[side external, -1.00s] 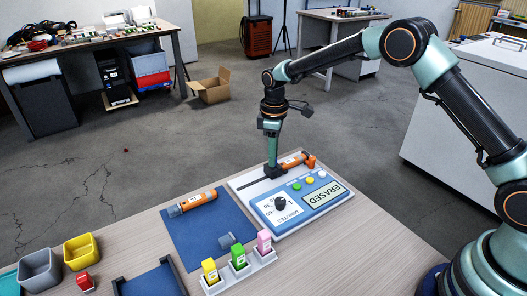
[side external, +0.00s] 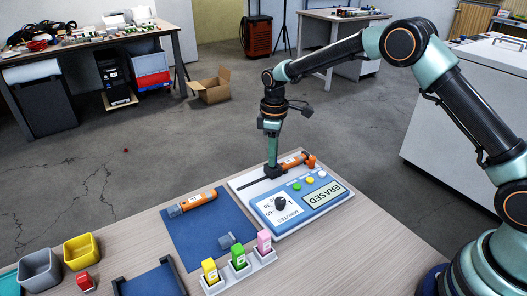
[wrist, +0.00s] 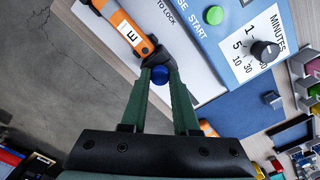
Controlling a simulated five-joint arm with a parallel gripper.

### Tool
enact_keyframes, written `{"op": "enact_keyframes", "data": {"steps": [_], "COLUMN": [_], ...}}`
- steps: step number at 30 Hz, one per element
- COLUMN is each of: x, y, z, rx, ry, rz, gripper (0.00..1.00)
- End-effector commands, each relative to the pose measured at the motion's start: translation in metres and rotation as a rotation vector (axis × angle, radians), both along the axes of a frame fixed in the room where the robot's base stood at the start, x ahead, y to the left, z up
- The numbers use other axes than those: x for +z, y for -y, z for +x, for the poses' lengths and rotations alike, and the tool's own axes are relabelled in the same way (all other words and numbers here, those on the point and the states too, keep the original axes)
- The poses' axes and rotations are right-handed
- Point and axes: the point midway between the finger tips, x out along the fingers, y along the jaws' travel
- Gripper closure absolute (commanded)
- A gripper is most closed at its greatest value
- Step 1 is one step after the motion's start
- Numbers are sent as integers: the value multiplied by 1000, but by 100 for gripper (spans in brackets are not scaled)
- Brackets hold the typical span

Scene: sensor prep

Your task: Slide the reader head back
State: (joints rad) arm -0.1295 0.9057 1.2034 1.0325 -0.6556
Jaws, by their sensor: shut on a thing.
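The white and blue device (side external: 290,205) stands on the table, its display (side external: 325,196) reading ERASED. A dark reader head (side external: 275,172) sits on the device's slot, against the end of an orange sensor (side external: 293,162) lying on the white part. In the wrist view the orange sensor (wrist: 122,27) has a white label with an E, and its dark end meets the head. My gripper (side external: 272,163) points down at the head. In the wrist view its fingers (wrist: 160,70) are shut on the head's blue knob (wrist: 159,76). Most of the head is hidden by the fingers.
Another orange sensor (side external: 192,202) and a small grey piece (side external: 227,240) lie on the blue mat (side external: 205,225). A white rack (side external: 243,275) holds yellow, green and pink tags in front of the device. Grey (side external: 40,270) and yellow (side external: 81,249) bins stand at left.

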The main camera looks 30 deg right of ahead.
Motion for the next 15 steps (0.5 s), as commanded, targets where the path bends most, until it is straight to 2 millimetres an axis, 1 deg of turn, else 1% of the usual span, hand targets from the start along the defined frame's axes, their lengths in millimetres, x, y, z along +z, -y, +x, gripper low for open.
{"op": "enact_keyframes", "data": {"steps": [2,4,9,12,15], "x": [2,1,1,2,2], "y": [-3,-13,-49,-64,-70], "z": [0,0,1,1,1], "rx": [2,5,7,5,2], "ry": [0,0,1,1,1], "rz": [0,0,0,0,0], "gripper": [100,100,100,100,100]}}
